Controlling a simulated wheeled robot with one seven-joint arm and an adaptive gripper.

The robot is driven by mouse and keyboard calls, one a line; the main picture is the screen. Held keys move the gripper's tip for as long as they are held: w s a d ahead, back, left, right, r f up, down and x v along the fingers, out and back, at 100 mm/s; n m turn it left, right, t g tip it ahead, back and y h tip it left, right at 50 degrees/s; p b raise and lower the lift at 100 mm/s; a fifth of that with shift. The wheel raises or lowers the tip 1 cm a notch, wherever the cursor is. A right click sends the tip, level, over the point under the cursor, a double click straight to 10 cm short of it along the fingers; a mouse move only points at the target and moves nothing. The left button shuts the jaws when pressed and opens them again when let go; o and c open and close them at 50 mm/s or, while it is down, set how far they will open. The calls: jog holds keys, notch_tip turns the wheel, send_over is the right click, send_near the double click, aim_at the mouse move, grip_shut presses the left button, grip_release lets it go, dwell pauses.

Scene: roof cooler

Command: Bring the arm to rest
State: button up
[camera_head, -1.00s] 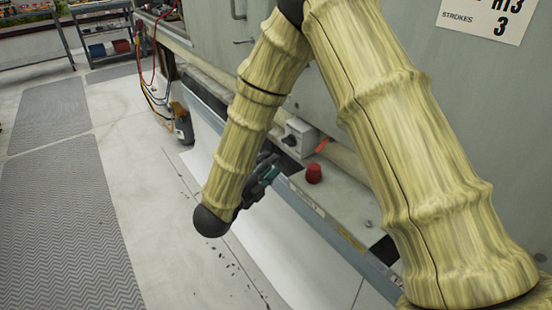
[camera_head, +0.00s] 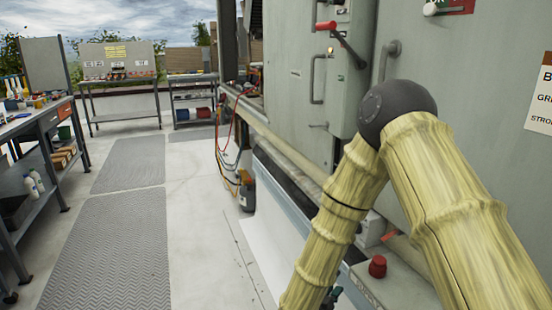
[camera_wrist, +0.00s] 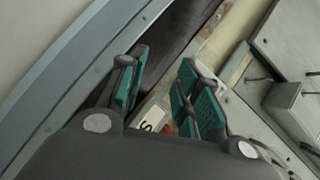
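My arm runs down in front of the grey cabinet, bent at a dark elbow joint. My gripper (camera_wrist: 163,62) shows in the wrist view with its two teal-padded fingers apart and nothing between them. In the head view only a small dark and teal bit of it (camera_head: 332,295) shows at the bottom edge, beside my forearm. The gripper is close to the blue-grey edge of the cabinet's lower ledge (camera_wrist: 62,82). I cannot tell whether it touches anything.
The grey cabinet (camera_head: 300,60) with handles and a red lever fills the right side. A red knob (camera_head: 377,266) stands on its ledge. A workbench (camera_head: 50,118) is at left, and shelves (camera_head: 120,75) stand at the back. The matted floor (camera_head: 125,215) between is clear.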

jog(key=s+d+f+n+g+y, duration=0.2)
jog(key=s+f+n+g+y, duration=0.2)
jog(key=s+f+n, duration=0.6)
jog(key=s+d+f+n+g+y, duration=0.25)
jog(key=s+f+n+y, duration=0.2)
jog(key=s+f, duration=0.9)
jog(key=s+d+f+n+g, duration=0.1)
jog(key=s+f+n+g, duration=0.2)
jog(key=s, duration=0.4)
jog(key=s+d+f+n+g, duration=0.1)
jog(key=s+f+n+g, duration=0.15)
jog(key=s, duration=0.45)
notch_tip(320, 180, up, 19)
jog(key=p, duration=1.9)
jog(key=shift+n+y, duration=0.3)
jog(key=shift+y, duration=0.05)
